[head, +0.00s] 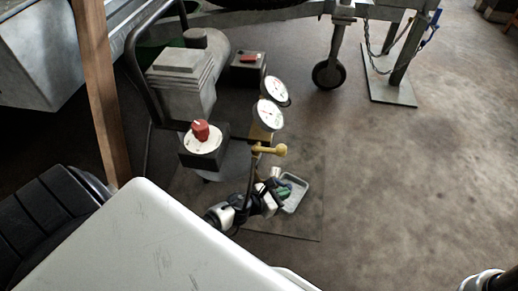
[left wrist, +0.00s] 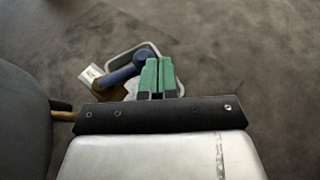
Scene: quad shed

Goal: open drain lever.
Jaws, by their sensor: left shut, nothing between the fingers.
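The drain lever appears as a blue handle (left wrist: 124,73) in the left wrist view, with a brass-coloured part under it. In the head view my left gripper (head: 285,190) is low in front of the compressor, over a small tray, and the lever is not clear there.
A grey tray (left wrist: 112,60) lies on the floor under the lever. A white tag (left wrist: 90,75) is left of the lever. The compressor has a red knob (head: 200,130), two gauges (head: 269,114) and a brass fitting (head: 270,150). Floor (head: 420,180) to the right is clear.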

